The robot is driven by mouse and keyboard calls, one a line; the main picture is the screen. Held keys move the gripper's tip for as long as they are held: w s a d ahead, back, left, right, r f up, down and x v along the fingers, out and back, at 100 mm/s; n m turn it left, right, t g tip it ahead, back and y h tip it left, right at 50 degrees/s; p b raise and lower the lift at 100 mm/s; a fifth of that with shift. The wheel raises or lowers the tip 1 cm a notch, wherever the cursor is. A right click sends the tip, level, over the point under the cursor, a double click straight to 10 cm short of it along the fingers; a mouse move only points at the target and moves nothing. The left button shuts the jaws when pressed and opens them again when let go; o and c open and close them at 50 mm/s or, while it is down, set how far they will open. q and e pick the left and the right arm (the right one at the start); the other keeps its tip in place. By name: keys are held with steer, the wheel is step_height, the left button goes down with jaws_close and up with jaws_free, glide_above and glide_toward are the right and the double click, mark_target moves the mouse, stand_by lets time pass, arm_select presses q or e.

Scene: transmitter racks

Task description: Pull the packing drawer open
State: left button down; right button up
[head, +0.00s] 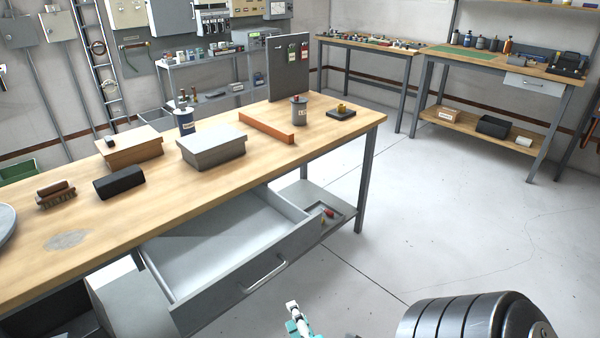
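The packing drawer (235,283) is a grey drawer under the wooden workbench (215,190). It stands pulled out, and its pale inside looks empty. Its bar handle (265,274) is on the front panel, and nothing is gripping it. My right gripper (296,318) shows small at the bottom edge, white and teal, below and a little right of the handle in the picture. It appears apart from the handle. Its fingers are partly cut off, so I cannot tell whether it is open or shut. My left gripper is not in view.
A grey lidded box (211,148), a cardboard box (134,150) and a black case (118,183) stand on the bench. A lower shelf (318,203) lies beside the drawer. The floor (440,215) to the right is clear, with a second bench (500,62) behind.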

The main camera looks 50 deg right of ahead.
steer(key=shift+b+v, duration=0.3)
steer(key=shift+v, duration=0.55)
stand_by(0.3)
